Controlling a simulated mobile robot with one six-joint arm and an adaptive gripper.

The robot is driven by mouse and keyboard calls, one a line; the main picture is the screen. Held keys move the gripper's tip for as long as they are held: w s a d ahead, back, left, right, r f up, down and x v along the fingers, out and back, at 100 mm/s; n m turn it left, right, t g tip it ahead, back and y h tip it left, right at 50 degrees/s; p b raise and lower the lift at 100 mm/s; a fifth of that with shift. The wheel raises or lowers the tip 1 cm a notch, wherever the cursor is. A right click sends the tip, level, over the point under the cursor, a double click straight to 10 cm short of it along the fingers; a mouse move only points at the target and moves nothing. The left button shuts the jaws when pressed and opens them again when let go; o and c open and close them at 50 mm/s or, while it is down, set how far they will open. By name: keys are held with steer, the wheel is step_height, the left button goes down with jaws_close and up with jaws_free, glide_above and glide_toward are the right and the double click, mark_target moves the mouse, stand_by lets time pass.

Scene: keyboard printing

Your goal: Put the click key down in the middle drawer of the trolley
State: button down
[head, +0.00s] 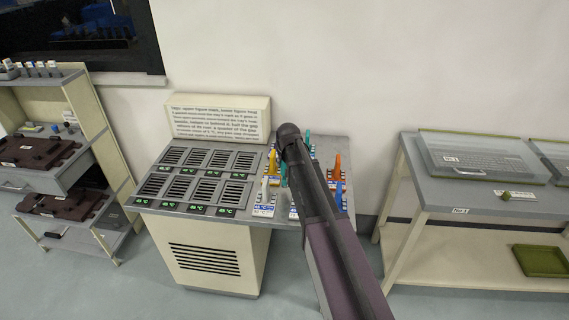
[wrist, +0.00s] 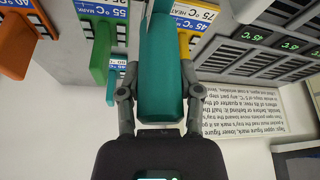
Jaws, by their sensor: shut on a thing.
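In the wrist view my gripper (wrist: 158,105) is shut on a teal key (wrist: 160,75), with one finger on each side of it. I cannot read any name on this key. In the head view my arm covers most of my gripper, which is over the right part of the grey console; a bit of teal (head: 284,181) shows beside the arm. The cream unit at the left, probably the trolley (head: 97,112), has a grey drawer (head: 50,182) pulled out at mid height. Brown plates (head: 36,151) lie in or over that drawer.
The console top holds dark slotted vents (head: 172,156) and upright coloured keys, including an orange one (head: 337,168), by temperature labels. A sign block (head: 219,117) stands behind. A keyboard (head: 475,157) lies on the right table. Floor shows between console and trolley.

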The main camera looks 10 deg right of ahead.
steer(key=shift+r+p, duration=3.15)
steer(key=shift+r, duration=0.4)
steer(key=shift+s, duration=0.1)
